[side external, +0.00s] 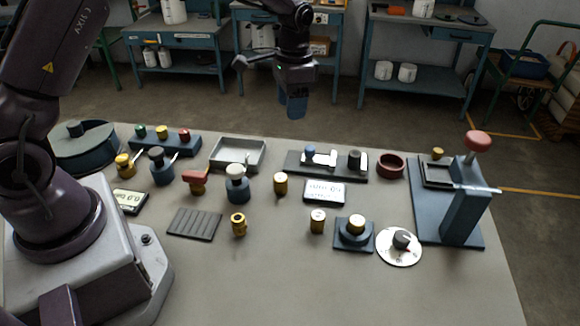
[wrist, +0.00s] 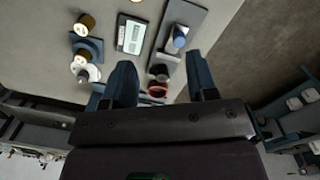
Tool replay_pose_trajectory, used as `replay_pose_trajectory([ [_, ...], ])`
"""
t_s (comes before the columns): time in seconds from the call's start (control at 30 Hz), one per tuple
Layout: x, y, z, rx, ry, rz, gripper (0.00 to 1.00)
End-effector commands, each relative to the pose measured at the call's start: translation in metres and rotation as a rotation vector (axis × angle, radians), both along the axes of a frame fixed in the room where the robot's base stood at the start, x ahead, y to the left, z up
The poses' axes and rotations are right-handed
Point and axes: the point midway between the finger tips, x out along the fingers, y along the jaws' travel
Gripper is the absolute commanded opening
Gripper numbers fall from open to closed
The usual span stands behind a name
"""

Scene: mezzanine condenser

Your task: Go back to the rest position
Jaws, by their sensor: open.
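My gripper (side external: 293,108) hangs high above the back edge of the grey table (side external: 270,290), with its blue fingers pointing down. It is clear of everything on the table. In the wrist view my gripper (wrist: 160,62) has its two fingers well apart. Nothing is held between them; only table items show far beyond. No marker for a rest position is visible.
Below stand a plate with blue and black knobs (side external: 354,160), a dark red ring (side external: 391,166), a display (side external: 324,192), a metal tray (side external: 238,153) and a tall press with a red knob (side external: 477,141). Blue workbenches (side external: 425,60) stand behind. Air around the gripper is free.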

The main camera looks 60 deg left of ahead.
Motion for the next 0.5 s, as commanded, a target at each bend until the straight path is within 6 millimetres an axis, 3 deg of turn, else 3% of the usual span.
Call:
replay_pose_trajectory([
  [0.3, -0.090, -0.023, 0.087, 0.012, -0.112, 0.199, 0.53],
  [0.5, -0.156, -0.035, 0.124, 0.000, -0.219, 0.287, 0.53],
])
